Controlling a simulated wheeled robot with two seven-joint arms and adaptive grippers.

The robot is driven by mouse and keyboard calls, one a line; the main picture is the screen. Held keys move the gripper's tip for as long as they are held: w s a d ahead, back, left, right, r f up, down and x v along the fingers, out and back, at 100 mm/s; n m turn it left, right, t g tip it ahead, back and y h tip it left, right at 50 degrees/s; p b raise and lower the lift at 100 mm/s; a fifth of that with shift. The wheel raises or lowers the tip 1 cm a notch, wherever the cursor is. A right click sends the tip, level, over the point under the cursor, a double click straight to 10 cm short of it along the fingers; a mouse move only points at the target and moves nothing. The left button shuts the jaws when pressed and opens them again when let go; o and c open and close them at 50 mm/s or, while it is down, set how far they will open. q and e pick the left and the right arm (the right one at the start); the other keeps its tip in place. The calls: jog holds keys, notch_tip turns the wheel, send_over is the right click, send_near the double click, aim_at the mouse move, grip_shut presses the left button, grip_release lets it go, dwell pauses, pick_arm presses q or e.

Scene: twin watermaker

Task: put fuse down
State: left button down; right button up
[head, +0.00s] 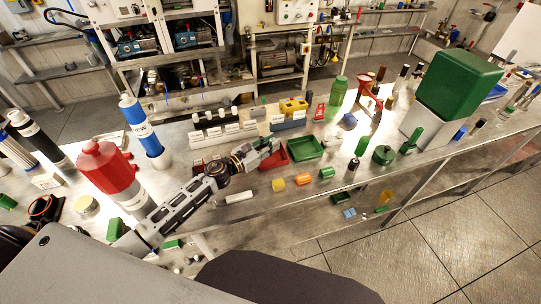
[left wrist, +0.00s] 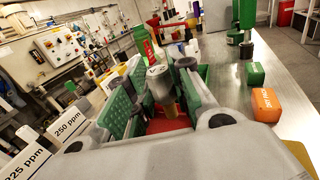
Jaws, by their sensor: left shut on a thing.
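My left gripper (head: 270,146) reaches in from the left over the red tray (head: 281,159). In the left wrist view its green-padded fingers (left wrist: 155,92) are shut on the fuse (left wrist: 160,82), a small cylinder with a grey top and a tan lower part. The fuse stands roughly upright between the pads, with the red tray floor (left wrist: 165,124) beneath it. I cannot tell whether its lower end touches the tray. The fingers hide the fuse in the head view. My right gripper is not in view.
A green tray (head: 306,147) stands right beside the red one. Yellow (head: 278,185), orange (head: 298,179) and green (head: 326,173) blocks lie along the front edge. White labelled blocks (head: 225,133) stand behind the arm. A red-topped cylinder (head: 105,168) stands at left.

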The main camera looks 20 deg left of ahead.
pick_arm(q)
jog(key=shift+f, duration=0.9)
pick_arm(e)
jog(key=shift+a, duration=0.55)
pick_arm(q)
jog(key=shift+f, duration=0.1)
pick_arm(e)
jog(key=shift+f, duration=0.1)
pick_arm(q)
jog(key=shift+f, duration=2)
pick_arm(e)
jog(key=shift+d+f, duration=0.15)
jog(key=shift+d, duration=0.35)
pick_arm(q)
jog(key=shift+f+b, duration=0.15)
jog(key=shift+b, duration=0.25)
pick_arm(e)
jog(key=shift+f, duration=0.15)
pick_arm(q)
jog(key=c, duration=1.4)
grip_release()
jog(key=shift+c, duration=0.2)
jog(key=shift+o, duration=0.8)
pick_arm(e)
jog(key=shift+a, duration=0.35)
